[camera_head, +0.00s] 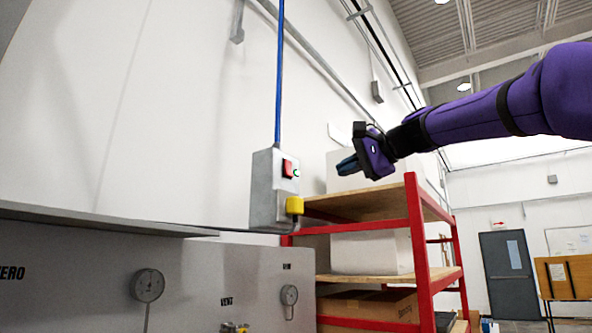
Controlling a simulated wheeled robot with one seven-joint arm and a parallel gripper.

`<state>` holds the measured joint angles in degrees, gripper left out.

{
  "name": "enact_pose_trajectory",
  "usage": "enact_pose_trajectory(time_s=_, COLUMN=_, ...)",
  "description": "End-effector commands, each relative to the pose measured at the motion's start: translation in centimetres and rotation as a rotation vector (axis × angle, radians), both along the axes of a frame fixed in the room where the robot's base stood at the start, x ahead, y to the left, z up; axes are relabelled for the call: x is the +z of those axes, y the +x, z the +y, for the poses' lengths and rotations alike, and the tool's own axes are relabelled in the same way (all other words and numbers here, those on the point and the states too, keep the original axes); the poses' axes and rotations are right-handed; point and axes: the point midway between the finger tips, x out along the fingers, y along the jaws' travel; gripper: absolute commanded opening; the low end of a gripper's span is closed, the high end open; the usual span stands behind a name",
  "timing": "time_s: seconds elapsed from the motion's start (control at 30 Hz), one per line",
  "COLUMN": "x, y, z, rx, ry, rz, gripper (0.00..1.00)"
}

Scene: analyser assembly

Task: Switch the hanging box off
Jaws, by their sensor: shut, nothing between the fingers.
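The hanging box (264,190) is a grey box at the lower end of a blue cable (279,75). Its right face carries a red button (287,168), a small green button or lamp (296,173) and a yellow part (294,205) lower down. My gripper (346,165) is at the end of my purple arm, to the right of the box and a little above the red button in the picture. Its fingers are shut and empty, pointing left towards the box. A clear gap shows between the fingertips and the box.
A red shelf rack (414,235) with wooden shelves and white boxes (371,252) stands behind and below my gripper. A grey panel (80,275) with gauges (147,285) fills the lower left. A grey door (506,275) is far right. The space between gripper and box looks free.

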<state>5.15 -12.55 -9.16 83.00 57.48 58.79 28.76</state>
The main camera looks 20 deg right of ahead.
Motion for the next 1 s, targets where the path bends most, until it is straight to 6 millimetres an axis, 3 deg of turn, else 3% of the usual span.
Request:
enact_pose_trajectory(time_s=0.1, x=3.1, y=1.2, z=-0.4, rx=0.003, ry=0.083, rz=-0.033, gripper=0.00)
enact_pose_trajectory(time_s=0.23, x=4.6, y=1.5, z=-0.5, rx=0.009, ry=0.125, rz=-0.050, gripper=0.00)
enact_pose_trajectory(time_s=0.67, x=4.7, y=1.8, z=-0.3, rx=0.011, ry=0.130, rz=-0.051, gripper=0.00)
enact_pose_trajectory(time_s=1.0, x=4.0, y=5.8, z=2.7, rx=0.013, ry=0.129, rz=-0.049, gripper=0.00)
